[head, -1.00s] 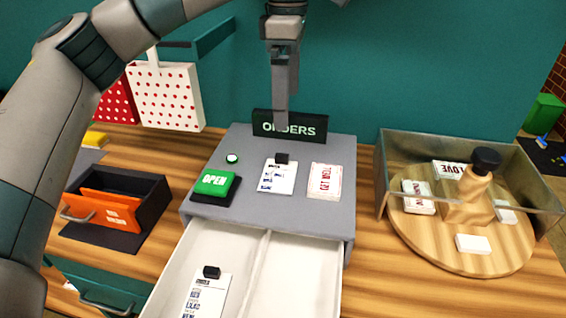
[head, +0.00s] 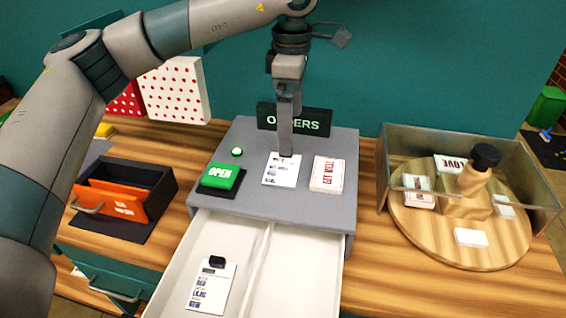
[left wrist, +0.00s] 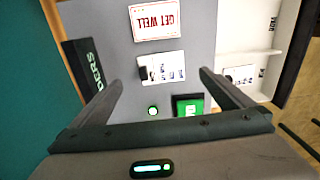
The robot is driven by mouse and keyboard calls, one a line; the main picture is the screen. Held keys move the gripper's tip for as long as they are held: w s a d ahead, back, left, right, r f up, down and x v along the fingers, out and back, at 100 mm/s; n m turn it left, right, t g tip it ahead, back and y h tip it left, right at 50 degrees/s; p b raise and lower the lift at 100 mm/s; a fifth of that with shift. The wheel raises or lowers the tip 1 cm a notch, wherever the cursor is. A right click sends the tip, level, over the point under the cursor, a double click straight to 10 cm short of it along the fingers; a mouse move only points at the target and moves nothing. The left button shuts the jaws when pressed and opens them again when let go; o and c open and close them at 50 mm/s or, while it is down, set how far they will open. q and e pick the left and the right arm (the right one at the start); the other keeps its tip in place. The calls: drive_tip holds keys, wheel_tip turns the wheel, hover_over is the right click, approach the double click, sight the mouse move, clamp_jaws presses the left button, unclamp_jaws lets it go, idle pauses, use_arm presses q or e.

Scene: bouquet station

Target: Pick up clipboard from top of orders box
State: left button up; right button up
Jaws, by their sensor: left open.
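The clipboard (head: 281,172) is a small white sheet with print and a black clip, lying flat on the grey top of the orders box (head: 250,204). My left gripper (head: 285,150) points down over the clip end of the clipboard and hides most of the clip in the head view. In the left wrist view the clipboard (left wrist: 165,68) lies beyond the open, empty fingers (left wrist: 160,85), with its black clip toward the left. The fingers look above it and apart from it. My right gripper is not in view.
On the box top are a green OPEN button (head: 220,176), a small round button (head: 237,152) and a red-lettered card (head: 328,173). The ORDERS sign (head: 318,122) stands behind. The open drawer (head: 290,285) holds a second clipboard (head: 212,287). A glass-walled turntable (head: 490,258) stands right.

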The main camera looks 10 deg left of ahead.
use_arm(q)
drive_tip(key=p, duration=0.2)
hover_over(289, 169)
wheel_tip(289, 169, down, 5)
drive_tip(key=shift+r, duration=0.1)
drive_tip(key=shift+w+d+f, duration=0.1)
drive_tip(key=shift+f, duration=0.3)
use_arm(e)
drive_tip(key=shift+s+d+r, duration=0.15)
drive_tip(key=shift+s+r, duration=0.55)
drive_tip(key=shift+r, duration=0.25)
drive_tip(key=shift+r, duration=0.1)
use_arm(q)
drive_tip(key=shift+f+p, duration=0.75)
drive_tip(key=shift+p, duration=0.1)
wheel_tip(289, 169, down, 3)
drive_tip(key=shift+r+p, duration=0.1)
drive_tip(key=shift+p, duration=0.7)
drive_tip(key=shift+f, duration=0.4)
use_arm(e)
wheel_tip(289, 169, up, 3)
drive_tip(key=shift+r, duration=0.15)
use_arm(q)
drive_tip(key=shift+c, duration=0.3)
drive_tip(key=c, duration=0.9)
